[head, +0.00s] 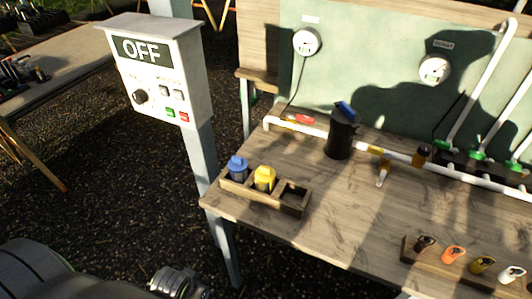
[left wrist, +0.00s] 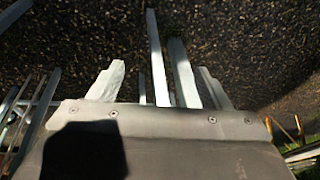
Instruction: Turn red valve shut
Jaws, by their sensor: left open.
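The red valve handle (head: 303,119) shows in the head view on the white pipe (head: 340,137) at the back left of the wooden bench. It is small, and its exact angle to the pipe is hard to tell. My left gripper (left wrist: 160,78) shows in the left wrist view, open, with dark gravel below and nothing seen between its fingers. The valve is not in that view. In the head view only a grey part of my arm shows at the bottom left, well away from the valve. My right gripper is not in view.
A control box (head: 165,75) reading OFF stands on a post left of the bench (head: 330,225). A black canister (head: 341,135) stands right of the valve. A wooden rack (head: 233,188) with blue and yellow containers sits at the front left. Green valves line the right.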

